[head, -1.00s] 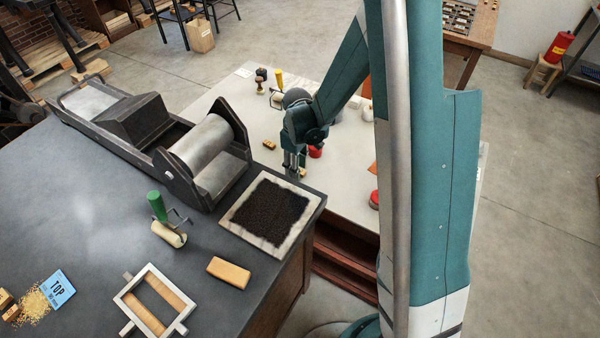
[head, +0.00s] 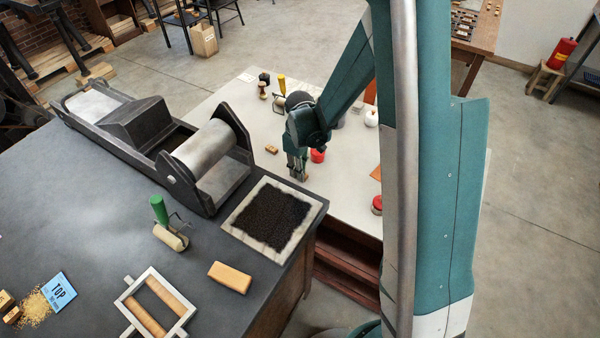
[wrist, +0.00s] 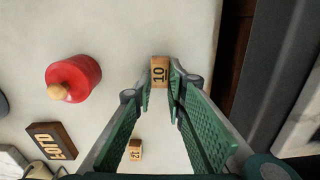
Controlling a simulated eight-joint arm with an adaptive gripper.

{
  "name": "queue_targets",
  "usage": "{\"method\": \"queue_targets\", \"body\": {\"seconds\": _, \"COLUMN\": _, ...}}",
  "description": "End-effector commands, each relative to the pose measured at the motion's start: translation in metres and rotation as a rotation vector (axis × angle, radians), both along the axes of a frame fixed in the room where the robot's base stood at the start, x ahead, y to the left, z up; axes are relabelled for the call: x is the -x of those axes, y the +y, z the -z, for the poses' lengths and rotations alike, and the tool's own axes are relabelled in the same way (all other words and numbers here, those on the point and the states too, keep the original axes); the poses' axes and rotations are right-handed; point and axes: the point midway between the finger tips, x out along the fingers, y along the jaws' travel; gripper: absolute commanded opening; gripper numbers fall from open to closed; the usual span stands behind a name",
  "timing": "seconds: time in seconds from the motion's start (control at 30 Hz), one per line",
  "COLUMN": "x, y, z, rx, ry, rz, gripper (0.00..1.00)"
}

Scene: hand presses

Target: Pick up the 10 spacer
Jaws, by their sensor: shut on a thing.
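The 10 spacer (wrist: 159,72) is a small wooden block with a dark "10" on its face. In the wrist view it sits between the fingertips of my gripper (wrist: 160,88), which is shut on it. In the head view my gripper (head: 298,176) is low over the pale table (head: 335,200), and the spacer is hard to make out there. Whether the block touches the table I cannot tell. A similar block marked "12" (wrist: 135,150) lies apart from the gripper.
A red pot with a wooden knob (wrist: 73,80) and a wooden block with raised letters (wrist: 50,142) stand nearby. The dark bench (head: 90,225) holds a roller press (head: 205,150), an inked slab (head: 230,225), a green-handled roller (head: 160,212) and a metal frame (head: 185,318).

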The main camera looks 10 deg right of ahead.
Motion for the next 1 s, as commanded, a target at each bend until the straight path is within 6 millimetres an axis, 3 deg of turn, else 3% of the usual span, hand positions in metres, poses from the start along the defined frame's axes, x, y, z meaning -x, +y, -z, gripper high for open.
{"method": "queue_targets", "body": {"seconds": 0.6, "x": 0.000, "y": 0.000, "z": -0.073, "rx": 0.000, "ry": 0.000, "rz": 0.000, "gripper": 0.09}}
{"method": "queue_targets", "body": {"seconds": 1.0, "x": 0.000, "y": 0.000, "z": -0.092, "rx": 0.000, "ry": 0.000, "rz": 0.000, "gripper": 0.09}}
